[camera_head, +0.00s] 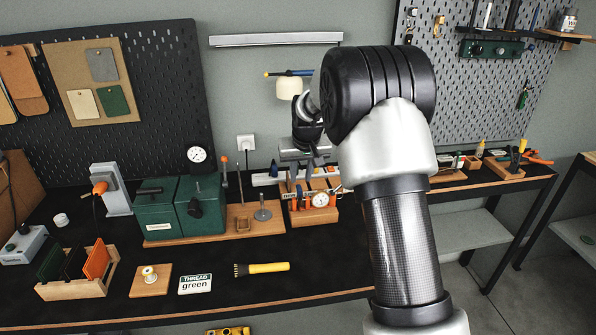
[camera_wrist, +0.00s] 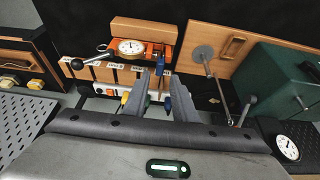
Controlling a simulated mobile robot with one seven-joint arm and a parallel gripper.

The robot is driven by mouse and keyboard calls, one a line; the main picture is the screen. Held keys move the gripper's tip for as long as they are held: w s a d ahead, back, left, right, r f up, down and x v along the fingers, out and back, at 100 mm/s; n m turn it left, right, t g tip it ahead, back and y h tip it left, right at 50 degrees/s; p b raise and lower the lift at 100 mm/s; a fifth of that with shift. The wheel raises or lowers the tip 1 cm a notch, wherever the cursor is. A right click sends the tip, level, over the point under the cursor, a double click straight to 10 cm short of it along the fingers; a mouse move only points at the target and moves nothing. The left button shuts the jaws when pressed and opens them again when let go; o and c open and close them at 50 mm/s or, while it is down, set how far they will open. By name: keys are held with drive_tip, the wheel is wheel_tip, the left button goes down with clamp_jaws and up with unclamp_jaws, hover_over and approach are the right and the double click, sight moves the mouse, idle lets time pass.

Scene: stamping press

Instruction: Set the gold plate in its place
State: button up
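I cannot make out a loose gold plate for certain in either view. A wooden board (camera_wrist: 266,51) lies to the upper right in the wrist view and bears a brown rectangular frame (camera_wrist: 233,47) and a grey disc on a rod (camera_wrist: 203,54). In the head view the frame (camera_head: 243,224) is beside the green box. My gripper (camera_wrist: 153,85) points at the wooden tool organizer (camera_wrist: 158,29). Its fingers look apart, with no plate seen between them. In the head view my arm partly hides the gripper.
The organizer holds an orange tool with a dial (camera_wrist: 131,46) and other tools. Left of it in the head view stand green boxes (camera_head: 183,207), a card rack (camera_head: 73,290), a spool block (camera_head: 150,280), a "THREAD green" sign (camera_head: 195,284) and a yellow-handled tool (camera_head: 267,267).

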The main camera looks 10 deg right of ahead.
sight(299, 188)
drive_tip(key=b+x, duration=0.2)
drive_tip(key=x, duration=0.5)
clamp_jaws()
drive_tip(key=shift+r+p, duration=0.9)
drive_tip(key=shift+r, duration=1.2)
drive_tip(key=shift+s+f, duration=0.1)
